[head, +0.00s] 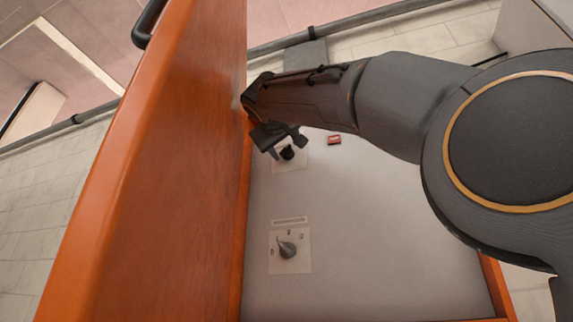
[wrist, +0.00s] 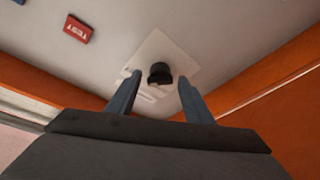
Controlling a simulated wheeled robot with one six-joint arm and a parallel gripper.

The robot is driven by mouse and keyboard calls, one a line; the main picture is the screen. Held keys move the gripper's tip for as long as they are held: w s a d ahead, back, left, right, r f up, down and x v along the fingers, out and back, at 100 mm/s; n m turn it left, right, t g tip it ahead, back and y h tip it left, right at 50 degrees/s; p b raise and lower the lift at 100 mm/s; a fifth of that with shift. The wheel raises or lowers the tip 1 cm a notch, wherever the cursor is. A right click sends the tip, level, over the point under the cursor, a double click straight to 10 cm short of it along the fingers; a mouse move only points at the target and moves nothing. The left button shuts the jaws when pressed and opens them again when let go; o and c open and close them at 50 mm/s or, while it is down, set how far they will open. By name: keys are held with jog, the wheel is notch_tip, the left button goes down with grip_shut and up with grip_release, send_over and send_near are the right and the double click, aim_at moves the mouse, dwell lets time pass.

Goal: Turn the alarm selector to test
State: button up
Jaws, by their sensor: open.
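A black rotary knob (head: 287,153) sits on a pale square plate (head: 292,163) on the grey panel, near its far end. It also shows in the wrist view (wrist: 160,73), on its plate (wrist: 160,50). My gripper (head: 280,148) is over this knob. In the wrist view my gripper's (wrist: 160,92) two fingers are apart, one to each side of the knob, and nothing is held. A red label (wrist: 77,28) with the word TEST, upside down, is beside the plate; it also shows in the head view (head: 334,140). The knob's pointing direction is unclear.
A second grey selector knob (head: 286,249) with numbered marks sits nearer on the panel (head: 375,240). An orange door or wall (head: 170,170) with a black handle (head: 148,22) stands close along the panel's left side. The panel's middle is clear.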

jog(key=b+v, duration=0.1)
jog(key=v, duration=0.5)
jog(key=shift+s, duration=0.15)
dwell(0.3)
